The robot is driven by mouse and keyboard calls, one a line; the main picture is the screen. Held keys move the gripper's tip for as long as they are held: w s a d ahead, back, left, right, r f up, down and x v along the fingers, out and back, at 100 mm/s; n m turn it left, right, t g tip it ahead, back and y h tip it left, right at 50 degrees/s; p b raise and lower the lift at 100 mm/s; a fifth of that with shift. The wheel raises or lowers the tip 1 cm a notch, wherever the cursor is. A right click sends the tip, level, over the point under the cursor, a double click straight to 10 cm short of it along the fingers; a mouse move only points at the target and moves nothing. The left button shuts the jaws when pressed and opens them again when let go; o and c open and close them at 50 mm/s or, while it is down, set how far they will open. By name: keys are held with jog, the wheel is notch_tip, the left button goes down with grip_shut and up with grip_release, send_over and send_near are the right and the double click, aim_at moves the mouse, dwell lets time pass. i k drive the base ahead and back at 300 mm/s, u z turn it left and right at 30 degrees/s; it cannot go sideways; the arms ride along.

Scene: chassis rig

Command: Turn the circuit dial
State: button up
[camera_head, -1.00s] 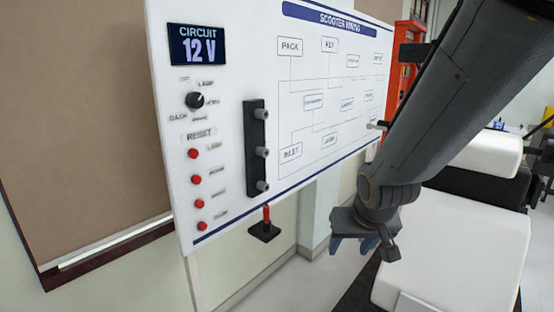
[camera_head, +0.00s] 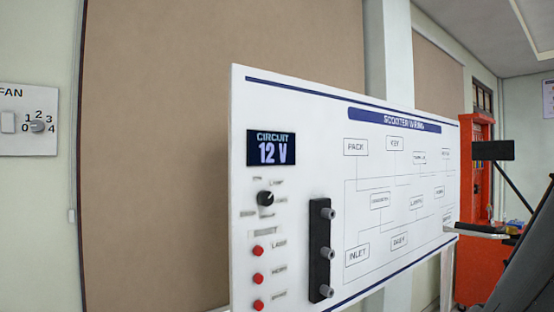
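The circuit dial (camera_head: 265,198) is a small black round knob on the left part of a white panel (camera_head: 400,263), below a dark display (camera_head: 271,148) reading "CIRCUIT 12 V". A light mark on the knob seems to point right. Small labels ring the dial; most are too blurred to read, one at the upper right looks like "LAMP". My gripper is out of view. Only a dark part of my arm (camera_head: 530,262) shows at the lower right, well apart from the dial.
Red buttons (camera_head: 258,251) run below the dial. A black strip with grey knobs (camera_head: 320,250) stands right of them. A wiring diagram fills the panel's right. A fan switch plate (camera_head: 28,120) is on the left wall, a red cabinet (camera_head: 476,180) behind the panel at right.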

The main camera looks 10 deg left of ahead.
aim_at(265, 199)
jog(key=u, duration=1.05)
jog(key=k, duration=0.25)
jog(key=u, duration=0.05)
